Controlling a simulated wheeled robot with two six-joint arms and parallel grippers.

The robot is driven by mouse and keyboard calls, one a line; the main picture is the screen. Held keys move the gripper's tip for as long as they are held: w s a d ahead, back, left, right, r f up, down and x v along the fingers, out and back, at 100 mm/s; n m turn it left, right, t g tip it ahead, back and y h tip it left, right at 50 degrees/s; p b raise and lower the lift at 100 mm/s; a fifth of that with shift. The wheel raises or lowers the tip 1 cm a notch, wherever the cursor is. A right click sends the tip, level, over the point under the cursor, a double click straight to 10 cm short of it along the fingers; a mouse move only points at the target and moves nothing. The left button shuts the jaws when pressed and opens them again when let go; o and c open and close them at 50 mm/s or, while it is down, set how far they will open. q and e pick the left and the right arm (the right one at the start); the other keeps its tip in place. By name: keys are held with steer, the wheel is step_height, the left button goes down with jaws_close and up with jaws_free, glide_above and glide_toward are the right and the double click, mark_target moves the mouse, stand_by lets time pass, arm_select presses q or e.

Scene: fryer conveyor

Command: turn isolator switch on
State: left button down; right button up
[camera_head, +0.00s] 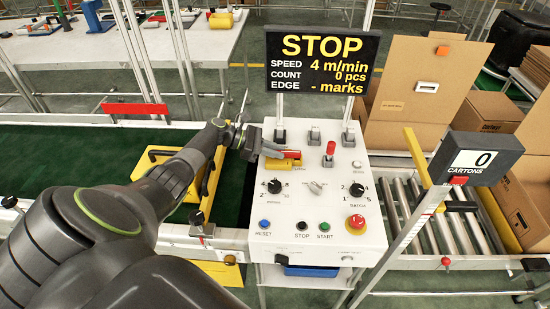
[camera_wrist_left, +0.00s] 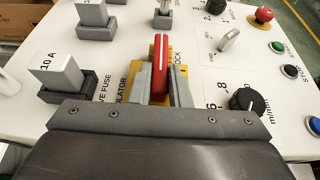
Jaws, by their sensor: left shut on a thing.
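The isolator switch has a red handle (camera_head: 291,155) on a yellow base (camera_head: 283,165), at the upper left of the white control panel (camera_head: 330,240). In the left wrist view the red handle (camera_wrist_left: 162,65) stands between the two grey fingers, in line with them, beside the label "ISOLATOR". My left gripper (camera_head: 272,150) reaches in from the left and is shut on the handle. Its fingers (camera_wrist_left: 161,85) cover part of the yellow base. The display (camera_head: 322,62) reads STOP, 4 m/min, 0 pcs. My right gripper is not in view.
Grey fuse holders (camera_head: 280,133) stand behind the switch, and a red-tipped lever (camera_head: 330,150) is to its right. Knobs, buttons and a red emergency stop (camera_head: 356,222) fill the front. A green conveyor belt (camera_head: 60,160) lies left, a roller track (camera_head: 430,215) right.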

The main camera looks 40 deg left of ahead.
arm_select(q)
steer(key=shift+w+r, duration=0.15)
steer(key=shift+m, duration=0.3)
steer(key=c, duration=1.5)
jaws_free()
steer(key=shift+o, duration=0.7)
steer(key=b+v, duration=0.3)
steer(key=v, duration=1.4)
steer(key=shift+a+b, duration=0.35)
steer(key=shift+b, duration=0.05)
